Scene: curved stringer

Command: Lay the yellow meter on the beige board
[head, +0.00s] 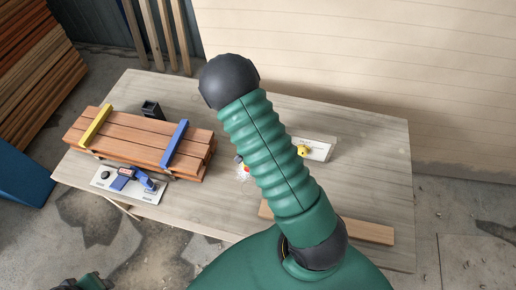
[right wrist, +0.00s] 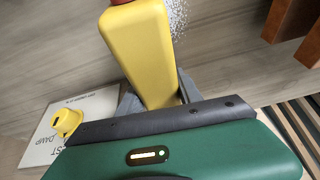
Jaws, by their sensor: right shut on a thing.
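The yellow meter (right wrist: 145,50) is in my right gripper (right wrist: 160,92), whose dark fingers are shut on its two sides in the right wrist view. A red part shows at its far end, at the top edge. The beige board (right wrist: 88,112) lies on the table to the left of the gripper and apart from the meter. It has dark lettering and a yellow knob-like piece (right wrist: 67,121) on it. In the head view the board (head: 318,149) is right of my green arm, which hides the right gripper. A dark green piece of mine shows at the bottom left; its fingers cannot be made out.
Stacked reddish planks (head: 140,140) with yellow and blue bars lie on the table's left. A white panel (head: 125,187) with blue parts lies in front; a black cup (head: 151,109) stands behind. A wooden strip (head: 365,231) lies near the front right. The right table end is clear.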

